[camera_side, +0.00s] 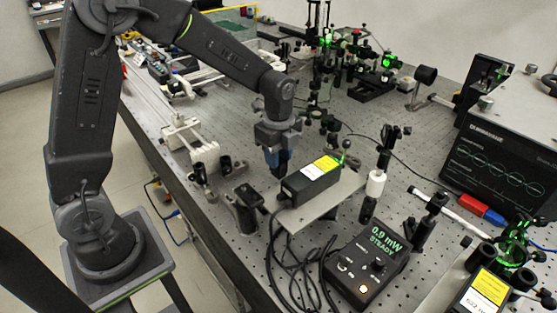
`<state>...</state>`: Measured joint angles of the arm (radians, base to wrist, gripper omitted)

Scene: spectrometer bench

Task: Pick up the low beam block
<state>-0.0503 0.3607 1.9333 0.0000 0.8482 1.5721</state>
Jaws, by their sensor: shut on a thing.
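My gripper (279,158) points down at the middle of the bench, just behind and left of a black laser box. Its bluish fingers are shut on a small dark piece (272,160), which I take to be the low beam block. The fingers hide much of it, and its exact shape is hard to make out. I cannot tell whether its lower end touches the bench or hangs just above it.
The black laser box (311,180) with a yellow label sits on a plate close to my gripper. A power meter (365,265) with cables stands in front. Black posts (247,207) stand at front left. Optics crowd the back; perforated bench (225,125) shows bare at left.

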